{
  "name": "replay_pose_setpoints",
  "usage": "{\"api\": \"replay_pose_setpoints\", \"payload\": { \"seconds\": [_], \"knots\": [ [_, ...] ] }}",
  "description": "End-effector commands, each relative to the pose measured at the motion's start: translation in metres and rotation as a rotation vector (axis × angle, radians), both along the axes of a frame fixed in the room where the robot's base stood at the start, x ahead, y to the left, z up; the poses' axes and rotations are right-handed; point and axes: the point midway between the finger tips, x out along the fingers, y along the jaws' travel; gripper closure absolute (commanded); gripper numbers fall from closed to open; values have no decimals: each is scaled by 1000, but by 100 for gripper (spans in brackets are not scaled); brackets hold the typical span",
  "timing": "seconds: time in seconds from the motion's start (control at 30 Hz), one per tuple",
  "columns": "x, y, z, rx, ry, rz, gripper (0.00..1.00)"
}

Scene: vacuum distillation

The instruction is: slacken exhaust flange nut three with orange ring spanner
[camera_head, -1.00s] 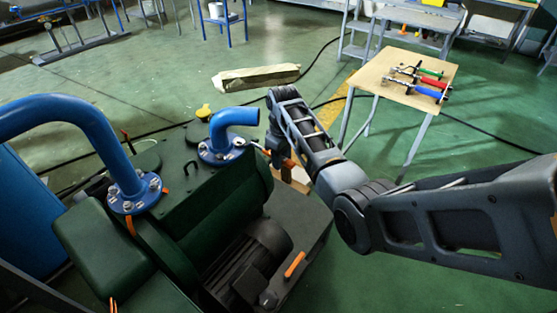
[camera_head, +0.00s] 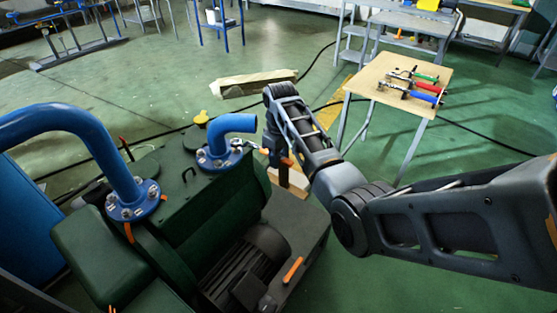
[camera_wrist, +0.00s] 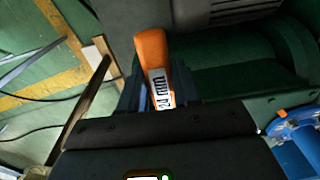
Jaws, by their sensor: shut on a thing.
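My gripper (camera_wrist: 160,92) is shut on the orange ring spanner (camera_wrist: 153,58), whose handle carries a "24 mm" label in the wrist view. In the head view the gripper hangs just right of the exhaust flange, and a small orange part of the spanner (camera_head: 287,161) shows beside it. The exhaust flange (camera_head: 215,162) is a blue disc with several bolts under a blue elbow pipe (camera_head: 231,123), on a dark green pump (camera_head: 194,190). Part of a blue flange (camera_wrist: 296,131) shows at the wrist view's right edge. I cannot tell which nut is number three.
A second blue pipe flange (camera_head: 134,205) stands left on the pump. A ribbed motor (camera_head: 245,265) and an orange lever (camera_head: 292,270) are in front. A small table (camera_head: 385,70) with several coloured tools stands back right. A pale beam (camera_head: 253,83) and cables lie on the floor.

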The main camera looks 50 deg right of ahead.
Motion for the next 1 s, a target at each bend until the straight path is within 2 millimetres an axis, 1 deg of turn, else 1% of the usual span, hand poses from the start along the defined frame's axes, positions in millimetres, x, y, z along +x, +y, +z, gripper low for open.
{"api": "replay_pose_setpoints", "payload": {
  "seconds": [0.2, 0.4, 0.7, 0.8, 1.0],
  "knots": [
    [1, 0, 13, -1, -2, 0, 100],
    [0, 0, 19, -1, -1, 0, 100],
    [2, -1, 50, -3, -6, -1, 100],
    [2, -1, 57, -3, -7, -2, 100],
    [2, -2, 59, -4, -9, -3, 100]
  ]
}}
